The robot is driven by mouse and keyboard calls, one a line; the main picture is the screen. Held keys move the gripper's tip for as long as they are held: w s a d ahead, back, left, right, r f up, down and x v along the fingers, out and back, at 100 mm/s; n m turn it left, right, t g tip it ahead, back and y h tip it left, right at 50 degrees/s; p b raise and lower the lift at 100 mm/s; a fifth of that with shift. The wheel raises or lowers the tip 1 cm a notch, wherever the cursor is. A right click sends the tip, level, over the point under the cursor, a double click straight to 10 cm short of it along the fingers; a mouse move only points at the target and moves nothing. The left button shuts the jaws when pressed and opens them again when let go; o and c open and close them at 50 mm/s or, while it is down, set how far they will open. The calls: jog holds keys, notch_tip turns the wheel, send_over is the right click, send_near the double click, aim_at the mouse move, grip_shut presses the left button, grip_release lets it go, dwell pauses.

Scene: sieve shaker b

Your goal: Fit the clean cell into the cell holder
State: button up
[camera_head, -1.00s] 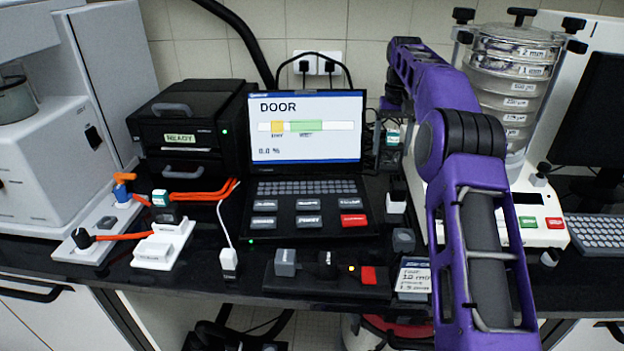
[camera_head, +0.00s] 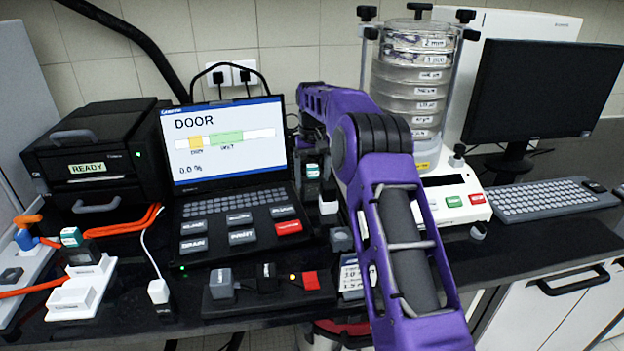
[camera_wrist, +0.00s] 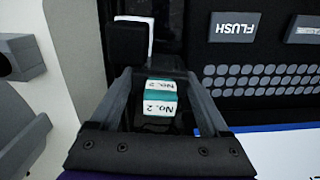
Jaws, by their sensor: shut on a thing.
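A teal and white cell marked No. 2 (camera_wrist: 160,102) is between the fingers of my gripper (camera_wrist: 157,78) in the wrist view. My gripper is shut on it. The held cell (camera_head: 313,171) also shows small beside the laptop's right edge in the head view, partly hidden by my purple arm. A black-topped white piece (camera_head: 328,206) stands just in front of it; I cannot tell whether this is the cell holder. A second teal and white cell (camera_head: 71,237) stands at the far left, behind a white slotted tray (camera_head: 75,303).
The laptop (camera_head: 225,145) shows DOOR and 0.0 %. A black unit marked READY (camera_head: 95,160) stands left of it. The sieve stack (camera_head: 415,80) rises behind my arm, with a monitor (camera_head: 535,85) and keyboard (camera_head: 545,198) at right.

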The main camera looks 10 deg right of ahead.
jog(key=shift+r, duration=0.15)
jog(key=o, duration=1.5)
jog(key=shift+f, duration=0.2)
jog(key=shift+r, duration=0.15)
